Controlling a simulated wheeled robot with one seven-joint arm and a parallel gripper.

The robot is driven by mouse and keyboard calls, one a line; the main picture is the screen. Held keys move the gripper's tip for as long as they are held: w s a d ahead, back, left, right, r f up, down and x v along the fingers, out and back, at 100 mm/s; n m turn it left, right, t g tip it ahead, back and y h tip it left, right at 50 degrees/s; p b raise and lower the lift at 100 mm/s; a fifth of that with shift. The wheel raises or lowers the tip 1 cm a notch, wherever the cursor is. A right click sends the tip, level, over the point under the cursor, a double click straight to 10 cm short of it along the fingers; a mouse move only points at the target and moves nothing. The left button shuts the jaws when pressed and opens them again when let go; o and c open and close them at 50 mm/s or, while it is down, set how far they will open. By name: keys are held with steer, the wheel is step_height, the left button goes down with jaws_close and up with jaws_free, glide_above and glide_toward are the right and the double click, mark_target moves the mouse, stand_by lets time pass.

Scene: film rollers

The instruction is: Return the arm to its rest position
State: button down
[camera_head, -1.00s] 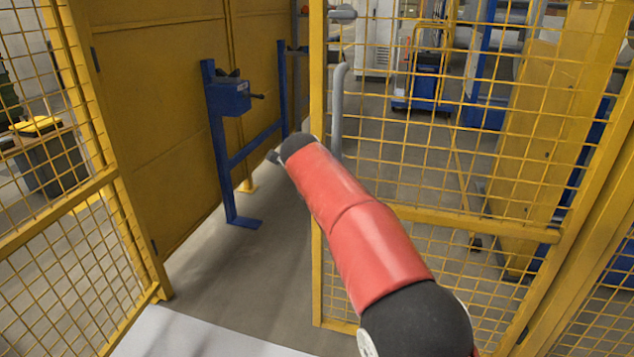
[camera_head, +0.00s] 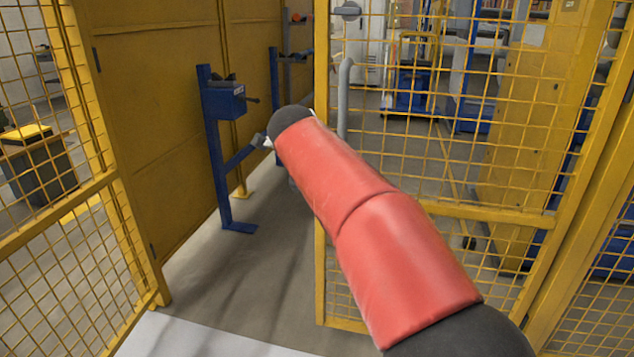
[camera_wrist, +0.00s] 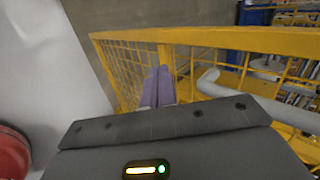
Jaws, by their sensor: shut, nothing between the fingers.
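My red-sleeved arm (camera_head: 385,235) reaches from the lower right toward the gap between the yellow fence panels in the head view. Its far end is mostly hidden behind its own dark joint, so the fingers do not show there. In the wrist view my gripper (camera_wrist: 157,86) is seen past its dark body. Its two purple-grey fingers are together, with nothing between them. Behind them in the picture is the yellow mesh fence; I cannot tell the distance.
A yellow mesh door (camera_head: 450,211) with a grey handle (camera_head: 343,100) stands right of my arm. A blue stand (camera_head: 217,150) is beyond the opening. Another mesh panel (camera_head: 75,200) is at left. Grey floor (camera_head: 245,265) between them is clear. A white surface (camera_head: 190,338) lies in front.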

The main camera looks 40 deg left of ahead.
steer(key=shift+v, duration=0.9)
steer(key=w+d+r+n+h, duration=0.1)
steer(key=w+d+n, duration=0.15)
steer(key=d, duration=1.45)
steer(key=w+d+n+h, duration=0.2)
steer(key=w+d, duration=0.1)
steer(key=d, duration=1.4)
steer(key=s+d+f+n+g, duration=0.15)
steer(key=s+d, duration=0.35)
steer(key=d, duration=0.6)
steer(key=s+d+f+n+h, duration=0.1)
steer(key=s+d+f+n, duration=0.4)
steer(key=s+d+f, duration=0.7)
steer(key=s+d, duration=0.1)
steer(key=s, duration=0.3)
steer(key=shift+d+n+g+h, duration=0.25)
steer(key=shift+n+g+h, duration=0.05)
steer(key=shift+g+h, duration=0.1)
steer(key=shift+f, duration=0.1)
